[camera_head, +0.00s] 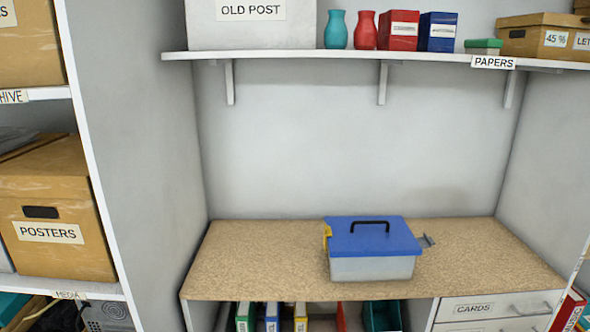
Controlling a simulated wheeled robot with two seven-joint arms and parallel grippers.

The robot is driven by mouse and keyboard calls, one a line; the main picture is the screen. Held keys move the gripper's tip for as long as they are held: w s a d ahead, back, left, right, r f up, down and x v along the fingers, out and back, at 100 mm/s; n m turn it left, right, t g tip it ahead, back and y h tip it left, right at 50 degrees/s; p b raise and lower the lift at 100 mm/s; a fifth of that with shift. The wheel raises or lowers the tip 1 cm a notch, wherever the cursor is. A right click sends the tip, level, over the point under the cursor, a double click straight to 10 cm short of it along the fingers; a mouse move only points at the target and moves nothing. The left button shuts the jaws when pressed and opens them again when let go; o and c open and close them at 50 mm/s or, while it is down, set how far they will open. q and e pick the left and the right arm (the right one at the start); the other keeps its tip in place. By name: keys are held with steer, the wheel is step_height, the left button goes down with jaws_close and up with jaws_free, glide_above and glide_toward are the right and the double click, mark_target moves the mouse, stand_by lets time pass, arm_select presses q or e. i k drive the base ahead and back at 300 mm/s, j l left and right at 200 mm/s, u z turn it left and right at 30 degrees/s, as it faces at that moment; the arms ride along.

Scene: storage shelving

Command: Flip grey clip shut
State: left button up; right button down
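A box with a blue lid (370,238) and a pale grey body (372,268) stands on the speckled tan counter (265,260), right of its middle. The lid lies down on the body and has a black handle on top. The grey clip (427,241) sticks out from the box's right side, away from the wall of the body, and looks open. A yellow clip (327,236) sits against the left side of the box. Neither of my grippers shows in this view.
A white shelf (340,56) above the counter holds a box marked OLD POST (250,25), vases and smaller boxes. Side panels bound the alcove left and right. Binders and a CARDS drawer (490,308) are below. The counter is bare around the box.

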mark_target(425, 242)
steer(key=i+l, duration=0.15)
steer(key=l, duration=0.2)
steer(key=i+l, duration=0.2)
steer(key=l, duration=0.15)
steer(key=i+l, duration=0.15)
steer(key=l, duration=0.2)
steer(key=i+l, duration=0.15)
steer(key=l, duration=0.2)
steer(key=i+l, duration=0.2)
steer(key=l, duration=0.2)
steer(key=i+l, duration=0.15)
steer(key=l, duration=0.2)
steer(key=k+l, duration=0.2)
steer(key=l, duration=0.2)
steer(key=k+l, duration=0.2)
steer(key=l, duration=0.25)
steer(key=k+l, duration=0.25)
steer(key=l, duration=0.15)
steer(key=u, duration=0.05)
